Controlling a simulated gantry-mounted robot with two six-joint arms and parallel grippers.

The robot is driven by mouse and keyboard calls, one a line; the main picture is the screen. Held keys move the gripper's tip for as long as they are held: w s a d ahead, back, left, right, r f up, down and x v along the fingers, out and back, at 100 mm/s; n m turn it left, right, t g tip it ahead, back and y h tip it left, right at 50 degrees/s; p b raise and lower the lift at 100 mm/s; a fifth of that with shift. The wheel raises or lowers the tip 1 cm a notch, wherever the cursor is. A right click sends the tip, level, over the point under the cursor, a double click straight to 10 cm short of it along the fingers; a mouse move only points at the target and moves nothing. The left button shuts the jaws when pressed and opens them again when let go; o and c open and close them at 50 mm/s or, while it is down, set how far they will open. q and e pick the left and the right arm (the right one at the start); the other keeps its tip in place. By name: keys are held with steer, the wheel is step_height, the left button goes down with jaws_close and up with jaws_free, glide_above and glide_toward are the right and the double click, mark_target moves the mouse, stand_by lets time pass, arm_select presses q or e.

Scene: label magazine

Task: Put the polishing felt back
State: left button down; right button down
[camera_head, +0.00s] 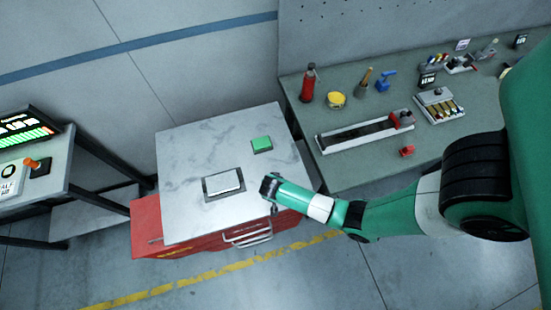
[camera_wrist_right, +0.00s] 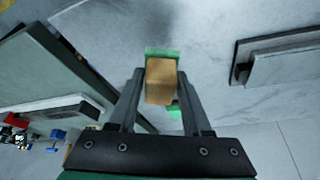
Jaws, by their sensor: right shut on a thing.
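My right gripper (camera_head: 269,187) is over the front right part of the marble-topped cabinet. In the right wrist view its fingers (camera_wrist_right: 160,90) are shut on a tan block with a green edge, which looks like the polishing felt (camera_wrist_right: 160,82). In the head view the held block is hidden by the gripper. A green pad (camera_head: 262,144) lies on the marble top (camera_head: 190,150) behind the gripper; part of it shows below the block in the wrist view (camera_wrist_right: 174,113). My left gripper is not in view.
A white plate in a dark frame (camera_head: 224,184) lies left of the gripper. The cabinet is red (camera_head: 195,244) with a handle in front. The green workbench (camera_head: 345,175) at right carries a long rail tray (camera_head: 365,132), a red bottle (camera_head: 308,84) and small tools. The marble's back left is clear.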

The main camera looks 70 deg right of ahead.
steer(key=shift+w+d+f, duration=0.15)
steer(key=shift+d+f, duration=0.45)
steer(key=shift+f, duration=0.15)
steer(key=shift+d+f+b, duration=0.15)
steer(key=shift+f+b, duration=0.7)
steer(key=shift+f, duration=0.85)
steer(key=shift+f, duration=0.15)
steer(key=shift+c, duration=1.7)
jaws_free()
steer(key=shift+r, duration=0.4)
steer(key=p+v, duration=0.4)
steer(key=v, duration=0.7)
steer(key=shift+r, duration=0.25)
